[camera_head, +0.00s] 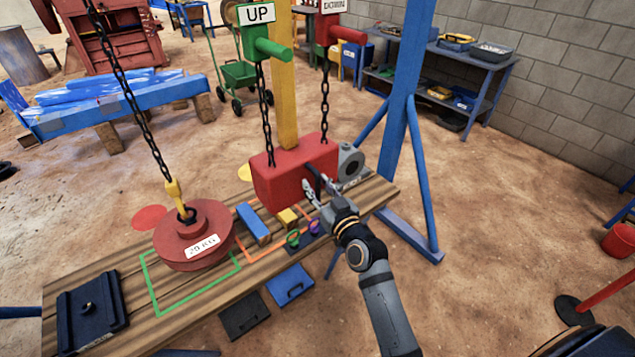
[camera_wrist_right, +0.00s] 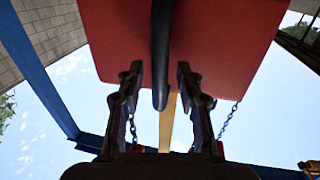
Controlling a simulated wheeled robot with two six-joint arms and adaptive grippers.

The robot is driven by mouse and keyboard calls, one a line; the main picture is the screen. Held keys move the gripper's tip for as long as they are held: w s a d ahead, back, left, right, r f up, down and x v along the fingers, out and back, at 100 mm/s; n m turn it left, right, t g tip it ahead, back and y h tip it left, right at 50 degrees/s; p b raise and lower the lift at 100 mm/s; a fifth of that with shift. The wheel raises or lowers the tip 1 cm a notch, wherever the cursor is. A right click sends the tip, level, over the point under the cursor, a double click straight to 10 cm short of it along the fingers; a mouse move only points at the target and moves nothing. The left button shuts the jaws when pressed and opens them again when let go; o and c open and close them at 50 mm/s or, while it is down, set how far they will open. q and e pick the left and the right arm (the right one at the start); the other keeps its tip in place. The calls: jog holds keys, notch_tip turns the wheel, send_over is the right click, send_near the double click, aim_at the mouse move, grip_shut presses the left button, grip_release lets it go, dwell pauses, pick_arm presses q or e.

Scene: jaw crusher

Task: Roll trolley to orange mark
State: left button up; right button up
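A red block (camera_head: 295,172) with a black handle on its near face hangs in front of a yellow beam; I cannot tell for certain whether it is the trolley. An orange outline (camera_head: 254,258) is on the wooden bench, partly covered by small items. My right gripper (camera_head: 319,187) is at the block's near side. In the right wrist view, its fingertips (camera_wrist_right: 158,75) are apart, one on each side of the black handle (camera_wrist_right: 161,50), with a gap on both sides. The red block (camera_wrist_right: 215,45) fills the top there. My left gripper is not in view.
A red round 20 KG weight (camera_head: 193,240) hangs on a yellow hook and chain over a green outline (camera_head: 165,308). Chains rise from the block to a green UP handle (camera_head: 270,48) and a red handle (camera_head: 345,35). A blue post (camera_head: 402,95) stands at the right.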

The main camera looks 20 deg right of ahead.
jog(key=shift+w, duration=0.1)
grip_shut()
jog(key=shift+w, duration=0.1)
dwell(0.4)
